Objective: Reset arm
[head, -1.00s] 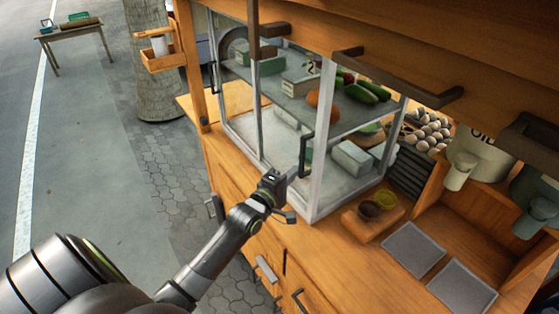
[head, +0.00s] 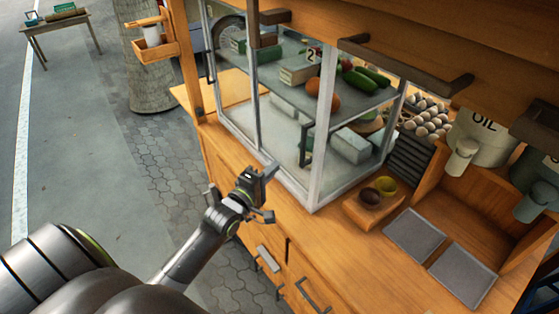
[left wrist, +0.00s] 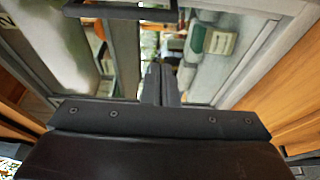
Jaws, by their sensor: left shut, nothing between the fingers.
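My left gripper (head: 268,172) is over the wooden counter, just in front of the lower frame of the glass cabinet (head: 318,155). It is shut and empty. In the left wrist view the closed fingers (left wrist: 160,84) point at the cabinet's glass, and the cabinet's dark handle (left wrist: 120,11) shows at the top. In the head view the handle (head: 305,145) stands right of the gripper, apart from it. My right gripper is not in view.
Vegetables (head: 362,82) and boxes sit inside the cabinet. On the counter are a wooden block with two small bowls (head: 372,207), grey trays (head: 414,235) and an oil container (head: 484,136). Eggs (head: 428,118) lie behind. Drawers are below. Open paving (head: 90,150) lies at left.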

